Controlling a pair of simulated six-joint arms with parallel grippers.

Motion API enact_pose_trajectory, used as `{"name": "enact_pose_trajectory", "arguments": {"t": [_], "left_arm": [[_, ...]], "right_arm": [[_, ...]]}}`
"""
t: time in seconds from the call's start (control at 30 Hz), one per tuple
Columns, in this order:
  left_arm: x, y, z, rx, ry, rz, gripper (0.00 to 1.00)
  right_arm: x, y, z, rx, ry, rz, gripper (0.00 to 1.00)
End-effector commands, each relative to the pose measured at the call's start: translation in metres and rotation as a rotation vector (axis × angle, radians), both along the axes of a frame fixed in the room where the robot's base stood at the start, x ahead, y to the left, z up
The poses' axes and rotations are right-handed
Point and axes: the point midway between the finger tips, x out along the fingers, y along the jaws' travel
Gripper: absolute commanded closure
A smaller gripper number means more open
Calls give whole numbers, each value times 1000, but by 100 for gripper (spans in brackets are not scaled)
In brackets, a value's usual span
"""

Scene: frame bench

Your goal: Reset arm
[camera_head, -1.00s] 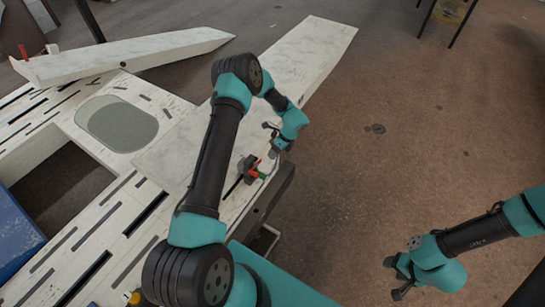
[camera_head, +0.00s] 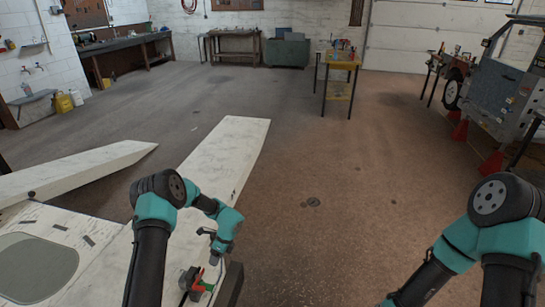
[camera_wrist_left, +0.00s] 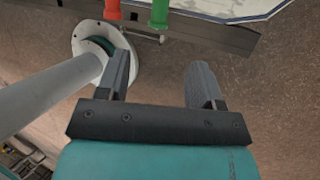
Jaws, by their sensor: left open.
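My left arm reaches in from the lower left in the head view, over the white panelled bench. Its gripper (camera_head: 214,257) hangs pointing down by the right edge of the bench, near a small clamp-like tool (camera_head: 195,281) with red and green parts. In the left wrist view the left gripper (camera_wrist_left: 160,68) has its two dark fingers wide apart with nothing between them. The red handle (camera_wrist_left: 112,9) and green handle (camera_wrist_left: 160,12) show beyond the fingers, apart from them. My right arm stands at the lower right; its gripper is outside the head view.
A long white panel (camera_head: 233,150) stretches away from the bench. Another white panel (camera_head: 75,172) lies tilted at left. An oval grey plate (camera_head: 38,266) is set in the bench. A yellow-topped table (camera_head: 340,63) stands far back. The brown floor between is clear.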

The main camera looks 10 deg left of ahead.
Motion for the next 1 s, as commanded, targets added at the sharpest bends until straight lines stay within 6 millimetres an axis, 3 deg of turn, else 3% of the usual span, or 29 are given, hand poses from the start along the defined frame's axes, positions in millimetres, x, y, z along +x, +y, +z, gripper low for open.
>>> {"name": "enact_pose_trajectory", "arguments": {"t": [0.17, 0.27, 0.63, 1.0], "left_arm": [[-12, 4, -2, 0, 25, -195, 39], [-23, 9, -4, -2, 57, -420, 39], [-59, 10, -5, -37, 264, -1482, 39], [-99, -30, 1, -53, 504, -2576, 39]], "right_arm": [[0, 0, 0, 0, 0, 0, 47], [0, 0, 0, 0, 0, 0, 47], [0, 0, 0, 0, 0, 0, 47], [0, 0, 0, 0, 0, 0, 47]]}}
